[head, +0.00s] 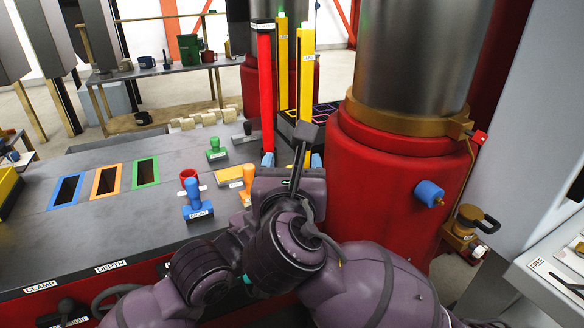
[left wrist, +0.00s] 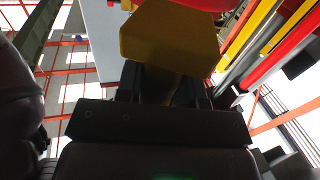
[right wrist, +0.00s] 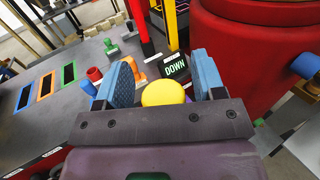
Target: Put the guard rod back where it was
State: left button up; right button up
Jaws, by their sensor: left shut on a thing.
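My left gripper (left wrist: 168,90) is shut on a yellow piece (left wrist: 168,32), which fills the space ahead of its dark fingers; I cannot tell whether this is the guard rod. The left gripper cannot be made out in the head view. My right gripper (head: 291,160) is open, its blue fingers apart in the right wrist view (right wrist: 164,80). A yellow rounded knob (right wrist: 162,93) shows between them; contact cannot be told. A red upright bar (head: 265,90) and two yellow upright bars (head: 283,65) (head: 305,85) stand beyond the right gripper. Their labels are too small to read.
A big red press column (head: 385,190) stands close on the right, with a blue knob (head: 429,194). Blue (head: 197,200), green (head: 215,150) and orange (head: 248,185) stamps stand on the grey bench (head: 130,225). Framed slots (head: 107,180) lie left; the bench around them is clear.

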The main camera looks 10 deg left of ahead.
jog(key=c, duration=0.9)
pick_arm(q)
jog(key=o, duration=0.9)
pick_arm(e)
jog(key=shift+c, duration=0.5)
